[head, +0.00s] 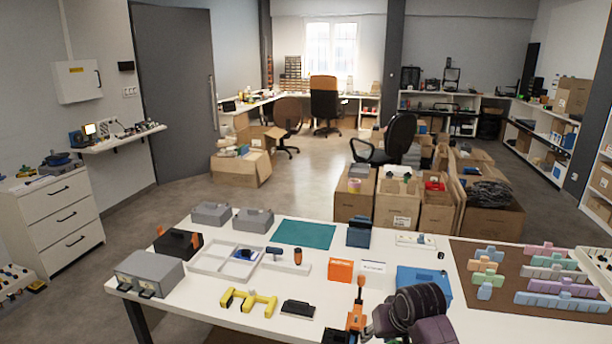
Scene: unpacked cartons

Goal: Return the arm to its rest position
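My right arm comes in at the bottom edge, right of centre, over the front of the white table (213,301). Its dark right gripper (382,322) is low in the picture, partly hidden by my own wrist. Whether its fingers are open or shut does not show. An orange and black tool (356,316) stands upright just left of it; I cannot tell whether they touch. My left gripper and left arm are out of view.
On the table are a grey box (148,271), a white divided tray (205,263), a yellow part (248,301), a blue box (424,283) and a brown mat (470,293) with pastel pieces. Open cartons (397,204) stand behind it.

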